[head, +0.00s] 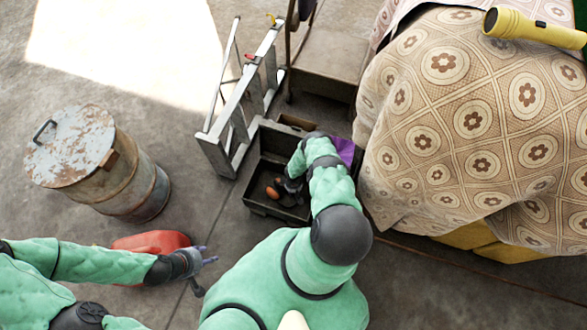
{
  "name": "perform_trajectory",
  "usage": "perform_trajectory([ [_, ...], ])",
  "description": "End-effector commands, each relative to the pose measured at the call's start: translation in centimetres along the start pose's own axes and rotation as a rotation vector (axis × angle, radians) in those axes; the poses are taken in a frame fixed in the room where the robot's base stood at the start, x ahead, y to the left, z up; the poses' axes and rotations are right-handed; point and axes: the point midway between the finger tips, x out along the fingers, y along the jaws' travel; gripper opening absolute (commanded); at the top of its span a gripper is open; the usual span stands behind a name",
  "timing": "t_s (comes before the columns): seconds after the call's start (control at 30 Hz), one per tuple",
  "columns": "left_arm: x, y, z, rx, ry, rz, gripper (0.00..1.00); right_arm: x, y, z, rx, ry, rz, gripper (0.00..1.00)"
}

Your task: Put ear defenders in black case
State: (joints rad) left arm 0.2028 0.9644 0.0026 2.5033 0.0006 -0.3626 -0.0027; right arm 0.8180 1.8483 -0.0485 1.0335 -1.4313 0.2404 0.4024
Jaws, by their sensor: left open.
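The black case (256,205) stands open on the floor in the middle of the head view. Small orange-red rounded parts (272,192) show inside it, beside my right gripper; they look like ear defenders, but most of their shape is hidden. My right gripper (288,190) reaches down into the case, with my arm covering its right side. I cannot tell whether its fingers are open or shut, or whether they touch the orange parts. My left gripper (207,257) is open and empty, low over the floor to the lower left of the case.
A rusty drum (135,190) stands at the left, and a red container (150,243) lies behind my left arm. A stepladder (240,95) stands just behind the case. A purple item (344,150) and a cloth-covered bulk (470,120) bearing a yellow torch (525,27) are right.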

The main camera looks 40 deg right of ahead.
Motion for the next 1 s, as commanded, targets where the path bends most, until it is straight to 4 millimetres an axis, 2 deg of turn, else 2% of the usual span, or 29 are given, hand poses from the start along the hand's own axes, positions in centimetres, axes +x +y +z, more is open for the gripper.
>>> perform_trajectory([
  [0.03, -0.9, 0.3, 0.0, 0.0, 0.001, 0.0, 0.47, -1.1, 0.1, -0.1, 0.0, 0.001, 0.002, 0.35],
  [0.6, -6.9, 2.5, 0.2, 0.0, 0.001, 0.0, 0.47, -8.8, 0.1, -0.1, -0.001, 0.001, 0.002, 0.35],
  [0.8, -8.2, 2.9, 0.3, 0.0, 0.001, 0.0, 0.47, -10.7, 0.1, -0.1, 0.0, 0.001, 0.001, 0.35],
  [1.0, -8.7, 3.1, 0.3, 0.0, 0.001, 0.0, 0.47, -11.4, 0.1, -0.1, -0.001, 0.001, 0.002, 0.35],
])
